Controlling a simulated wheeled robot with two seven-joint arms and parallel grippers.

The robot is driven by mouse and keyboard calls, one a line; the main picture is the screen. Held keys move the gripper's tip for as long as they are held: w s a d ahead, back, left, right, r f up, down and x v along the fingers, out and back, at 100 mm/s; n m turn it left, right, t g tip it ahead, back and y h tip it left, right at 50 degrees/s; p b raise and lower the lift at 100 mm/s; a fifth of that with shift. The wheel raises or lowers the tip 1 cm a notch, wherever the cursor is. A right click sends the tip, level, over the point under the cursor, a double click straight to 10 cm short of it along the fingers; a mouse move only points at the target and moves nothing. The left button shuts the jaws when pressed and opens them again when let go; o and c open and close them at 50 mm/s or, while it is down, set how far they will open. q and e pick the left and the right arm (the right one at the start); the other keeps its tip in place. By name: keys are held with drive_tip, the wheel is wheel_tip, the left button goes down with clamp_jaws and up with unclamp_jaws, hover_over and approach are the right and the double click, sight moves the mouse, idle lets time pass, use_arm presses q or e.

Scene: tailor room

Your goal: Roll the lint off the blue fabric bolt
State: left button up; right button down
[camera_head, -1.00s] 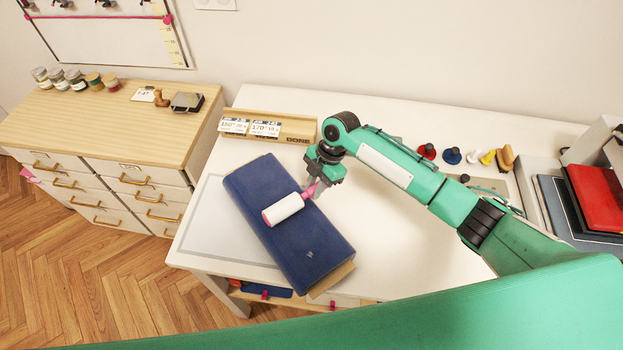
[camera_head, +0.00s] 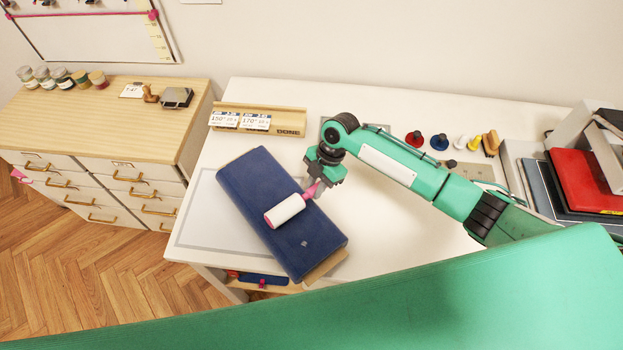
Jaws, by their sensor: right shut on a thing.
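The blue fabric bolt (camera_head: 250,180) lies at a slant on the white table, in a shallow angle from back left to front right. A small pale lint spot (camera_head: 304,243) shows near its front end. My right gripper (camera_head: 322,185) is shut on the pink handle of a lint roller (camera_head: 285,211). The roller's white cylinder lies over the middle of the bolt and appears to touch it; exact contact is hard to tell. The lint spot is just in front of and to the right of the roller. My left gripper is not in view.
A wooden tray with number cards (camera_head: 290,131) stands behind the bolt. Several coloured pieces (camera_head: 439,142) and a red book (camera_head: 585,180) are at the right. A wooden drawer cabinet (camera_head: 100,110) is at left.

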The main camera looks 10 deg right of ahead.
drive_tip(key=shift+s, duration=0.15)
drive_tip(key=shift+s+d+p, duration=0.3)
drive_tip(key=shift+s+p, duration=0.1)
drive_tip(key=shift+s, duration=0.1)
drive_tip(key=shift+s+d+p, duration=0.3)
drive_tip(key=shift+s+p, duration=0.05)
drive_tip(key=shift+s, duration=0.15)
drive_tip(key=shift+s+d+f, duration=0.1)
drive_tip(key=shift+s, duration=0.15)
drive_tip(key=shift+s, duration=0.1)
drive_tip(key=shift+s+d+p, duration=0.35)
drive_tip(key=shift+s+p, duration=0.1)
drive_tip(key=shift+s, duration=0.15)
drive_tip(key=shift+s+d+p, duration=0.3)
drive_tip(key=shift+s+p, duration=0.1)
drive_tip(key=shift+s, duration=0.25)
drive_tip(key=shift+s+d, duration=0.35)
drive_tip(key=shift+s, duration=0.35)
drive_tip(key=shift+s+d, duration=0.35)
drive_tip(key=shift+s, duration=0.3)
